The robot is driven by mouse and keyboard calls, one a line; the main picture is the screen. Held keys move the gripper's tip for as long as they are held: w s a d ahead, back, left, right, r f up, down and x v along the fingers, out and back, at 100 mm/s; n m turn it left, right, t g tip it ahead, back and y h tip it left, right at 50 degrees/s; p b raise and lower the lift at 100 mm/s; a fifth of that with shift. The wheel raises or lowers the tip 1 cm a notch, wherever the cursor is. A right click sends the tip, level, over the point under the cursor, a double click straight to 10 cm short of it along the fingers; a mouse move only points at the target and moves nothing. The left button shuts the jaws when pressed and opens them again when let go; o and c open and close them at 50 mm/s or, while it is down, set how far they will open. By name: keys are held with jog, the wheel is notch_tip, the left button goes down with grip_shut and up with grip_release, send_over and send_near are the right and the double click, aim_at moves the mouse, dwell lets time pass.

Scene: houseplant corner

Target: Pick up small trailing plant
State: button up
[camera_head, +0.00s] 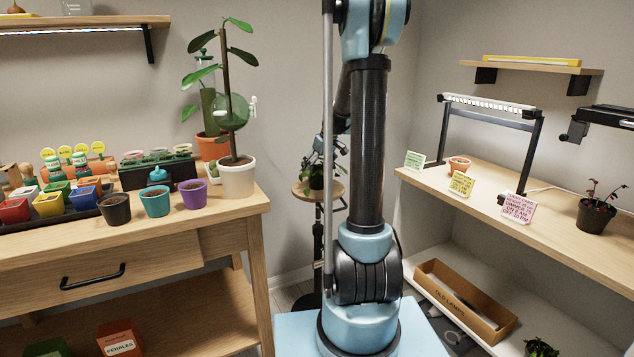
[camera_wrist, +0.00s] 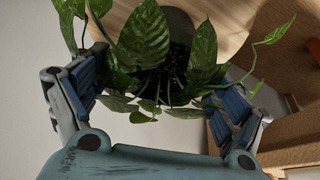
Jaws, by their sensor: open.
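The small trailing plant (camera_head: 316,181) stands on a small round wooden-topped stand (camera_head: 301,192) behind my arm in the head view. In the wrist view, the plant (camera_wrist: 145,38) has broad, pale-flecked green leaves and stems that trail sideways. Its pot is dark and mostly hidden by leaves. My gripper (camera_wrist: 155,82) is open, with blue finger pads on the left and right of the plant. Leaves overlap the fingertips, so I cannot tell whether either pad touches the pot. In the head view, my gripper (camera_head: 322,150) is small and partly hidden by my arm.
A wooden bench (camera_head: 130,240) with several pots stands left, and a tall plant in a white pot (camera_head: 238,177) is near its right end. A shelf unit (camera_head: 540,225) with a lamp frame (camera_head: 490,112) stands right. The stand is between them, near the wall corner.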

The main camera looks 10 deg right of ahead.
jog(key=shift+x, duration=2.55)
jog(key=shift+s, duration=0.15)
jog(key=shift+c, duration=0.3)
jog(key=c, duration=1.1)
